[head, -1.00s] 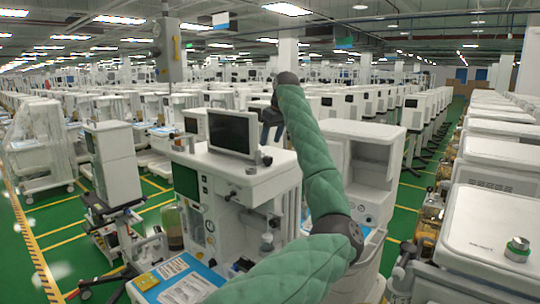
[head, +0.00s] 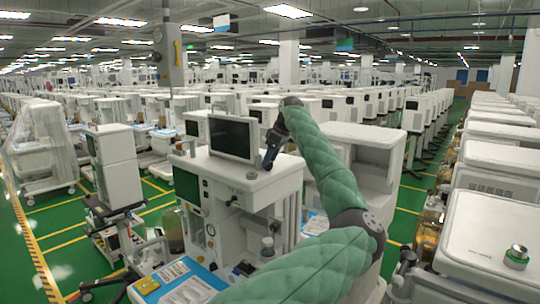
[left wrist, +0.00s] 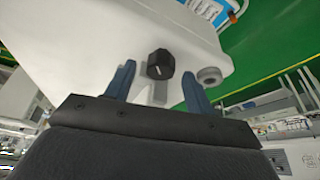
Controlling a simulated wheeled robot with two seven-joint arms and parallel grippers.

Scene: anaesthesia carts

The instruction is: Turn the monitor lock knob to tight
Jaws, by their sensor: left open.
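The monitor (head: 233,137) stands on top of the white anaesthesia cart (head: 275,185). The lock knob (left wrist: 160,64) is black with a pale mark line and shows in the left wrist view. My left gripper (head: 267,163) is lowered beside the monitor's right edge and hides the knob in the head view. In the left wrist view the left gripper (left wrist: 159,70) is open, with one blue finger on each side of the knob. I cannot tell whether either finger touches it. My right gripper is not in view.
A small grey round fitting (left wrist: 209,76) stands close to the right finger; it also shows on the cart top (head: 251,175). More white carts stand close behind and to the right. Green floor (head: 55,215) is open at the left.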

